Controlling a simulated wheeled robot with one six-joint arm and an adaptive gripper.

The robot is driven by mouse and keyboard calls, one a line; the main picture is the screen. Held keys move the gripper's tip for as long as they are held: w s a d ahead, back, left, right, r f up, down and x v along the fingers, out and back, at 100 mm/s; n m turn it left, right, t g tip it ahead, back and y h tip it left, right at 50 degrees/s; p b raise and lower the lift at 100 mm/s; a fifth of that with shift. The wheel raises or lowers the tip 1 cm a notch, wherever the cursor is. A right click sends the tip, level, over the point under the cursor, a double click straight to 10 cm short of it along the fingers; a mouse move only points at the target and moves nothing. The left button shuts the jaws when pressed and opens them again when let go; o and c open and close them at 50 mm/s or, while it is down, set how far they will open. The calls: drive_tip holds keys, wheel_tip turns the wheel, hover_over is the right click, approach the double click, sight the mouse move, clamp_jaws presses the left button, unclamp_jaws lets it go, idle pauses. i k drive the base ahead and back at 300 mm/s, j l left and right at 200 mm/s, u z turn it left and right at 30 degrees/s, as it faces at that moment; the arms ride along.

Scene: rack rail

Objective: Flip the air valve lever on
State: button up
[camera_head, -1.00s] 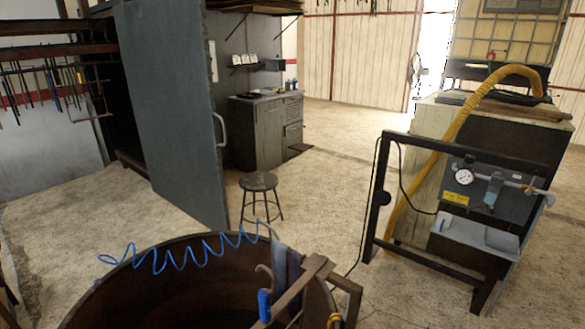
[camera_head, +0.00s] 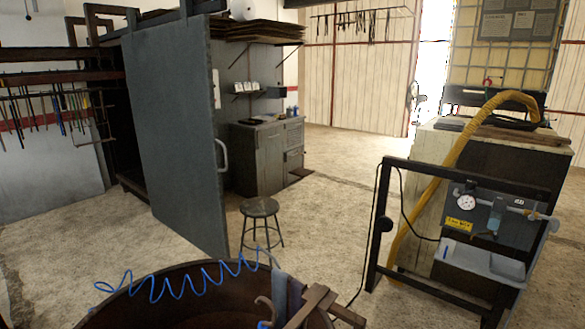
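The air panel (camera_head: 493,218) is a dark plate on a black frame at the right. It carries a round white pressure gauge (camera_head: 467,203), a bluish filter bowl (camera_head: 495,217) and a grey pipe. A small orange-red part (camera_head: 530,212), likely the valve lever, sits near the pipe's right end. It is too small to tell its exact angle. My gripper is not in view.
A grey tray (camera_head: 480,258) juts out below the panel. A rusty drum (camera_head: 190,285) with a blue coiled hose (camera_head: 185,277) stands at the front. A black stool (camera_head: 260,209) is behind it. A yellow hose (camera_head: 455,150) runs behind the frame (camera_head: 380,215). Floor between stool and frame looks clear.

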sight(531, 218)
drive_tip(key=i+l, duration=0.55)
drive_tip(key=l, duration=0.25)
drive_tip(key=i+l+z, duration=0.1)
drive_tip(key=i+l, duration=0.45)
drive_tip(key=l, duration=0.2)
drive_tip(key=i+l, duration=0.6)
drive_tip(key=l, duration=0.15)
